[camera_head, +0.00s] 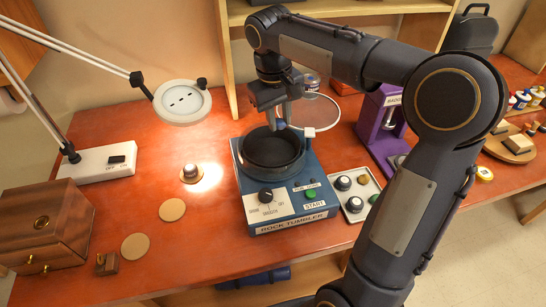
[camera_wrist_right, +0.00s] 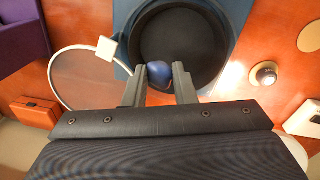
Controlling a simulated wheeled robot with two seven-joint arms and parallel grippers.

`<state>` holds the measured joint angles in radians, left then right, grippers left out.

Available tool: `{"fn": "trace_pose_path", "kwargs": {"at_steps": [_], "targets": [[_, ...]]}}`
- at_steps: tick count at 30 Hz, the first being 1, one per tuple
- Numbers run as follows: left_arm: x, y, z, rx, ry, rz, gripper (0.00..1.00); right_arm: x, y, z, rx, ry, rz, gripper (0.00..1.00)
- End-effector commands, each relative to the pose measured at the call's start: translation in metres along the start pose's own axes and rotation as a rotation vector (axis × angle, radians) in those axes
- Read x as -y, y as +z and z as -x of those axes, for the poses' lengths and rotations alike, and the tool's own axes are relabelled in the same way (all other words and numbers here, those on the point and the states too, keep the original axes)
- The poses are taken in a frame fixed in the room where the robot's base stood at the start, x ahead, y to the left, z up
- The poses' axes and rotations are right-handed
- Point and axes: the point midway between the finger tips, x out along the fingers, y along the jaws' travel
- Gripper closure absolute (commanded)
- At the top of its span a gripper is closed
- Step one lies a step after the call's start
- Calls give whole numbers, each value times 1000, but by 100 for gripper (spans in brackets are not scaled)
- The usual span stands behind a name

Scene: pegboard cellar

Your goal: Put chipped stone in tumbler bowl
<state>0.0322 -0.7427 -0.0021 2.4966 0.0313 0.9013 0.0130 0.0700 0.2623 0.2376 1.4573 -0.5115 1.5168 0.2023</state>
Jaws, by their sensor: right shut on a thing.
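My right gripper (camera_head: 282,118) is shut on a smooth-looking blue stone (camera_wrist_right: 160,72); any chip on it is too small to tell. The gripper points down over the black tumbler bowl (camera_head: 270,160), which sits open on the blue rock tumbler (camera_head: 284,214). In the right wrist view the stone shows between the fingertips (camera_wrist_right: 169,75), over the near edge of the bowl (camera_wrist_right: 178,30). The stone appears above the bowl floor, apart from it. My left gripper is out of view.
A round clear lid (camera_head: 314,110) is beside the bowl's back right. A tray (camera_head: 354,212) with several stones stands right of the tumbler, near a purple device (camera_head: 377,125). A lamp (camera_head: 181,102) hangs over a small stone on a stand (camera_head: 190,172). A wooden box (camera_head: 45,225) is at left.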

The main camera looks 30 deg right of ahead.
Motion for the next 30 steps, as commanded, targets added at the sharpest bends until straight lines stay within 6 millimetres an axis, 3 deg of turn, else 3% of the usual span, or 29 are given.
{"fn": "trace_pose_path", "kwargs": {"at_steps": [1,10,11,16,25,30], "targets": [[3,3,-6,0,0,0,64,1,0,-7,-1,0,0,97],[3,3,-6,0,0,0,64,1,0,-6,-1,0,0,97],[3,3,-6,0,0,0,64,1,0,-6,-1,0,0,73],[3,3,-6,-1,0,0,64,1,0,-6,-1,0,0,51],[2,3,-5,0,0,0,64,1,0,-4,-1,0,0,50],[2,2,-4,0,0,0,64,1,-1,16,-6,0,1,50]]}}
